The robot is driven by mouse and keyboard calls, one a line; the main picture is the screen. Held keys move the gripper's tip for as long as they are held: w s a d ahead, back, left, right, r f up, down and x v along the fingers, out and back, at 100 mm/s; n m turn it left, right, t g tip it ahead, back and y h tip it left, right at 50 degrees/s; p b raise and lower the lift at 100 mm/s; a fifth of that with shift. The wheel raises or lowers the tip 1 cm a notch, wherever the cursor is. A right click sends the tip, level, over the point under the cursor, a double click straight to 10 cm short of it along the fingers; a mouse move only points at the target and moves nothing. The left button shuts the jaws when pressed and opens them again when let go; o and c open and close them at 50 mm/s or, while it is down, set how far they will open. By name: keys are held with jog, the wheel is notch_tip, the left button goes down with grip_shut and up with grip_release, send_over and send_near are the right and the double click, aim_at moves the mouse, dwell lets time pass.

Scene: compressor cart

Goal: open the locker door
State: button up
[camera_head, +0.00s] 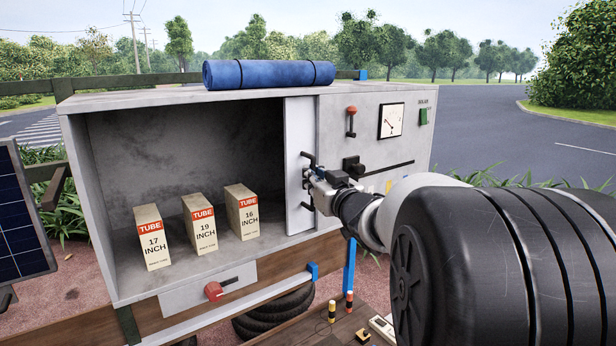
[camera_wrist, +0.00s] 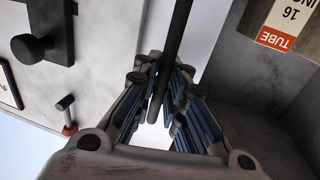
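The locker door (camera_head: 299,130) is a narrow light panel at the right side of the open compartment. Most of the compartment front is uncovered. A dark upright bar handle (camera_head: 308,158) stands off the door. My gripper (camera_head: 313,183) is at the handle. In the wrist view the dark handle bar (camera_wrist: 180,25) runs between the two fingers of my gripper (camera_wrist: 167,75). The fingers converge close on both sides of it and look shut on it. The fingers and wrist hide the middle of the handle in the head view.
Three tube boxes (camera_head: 204,226) stand inside the compartment. A blue roll (camera_head: 268,74) lies on top. The right panel holds a red-knobbed lever (camera_head: 351,121), a gauge (camera_head: 391,120) and a black knob (camera_head: 353,166). A red-handled latch (camera_head: 214,290) sits below the compartment.

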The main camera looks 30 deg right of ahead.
jog(key=shift+o, duration=1.4)
jog(key=shift+s+r, duration=0.1)
jog(key=shift+s, duration=0.1)
jog(key=shift+o, duration=0.7)
jog(key=shift+w, duration=0.2)
jog(key=s+a, duration=0.2)
jog(key=s, duration=1)
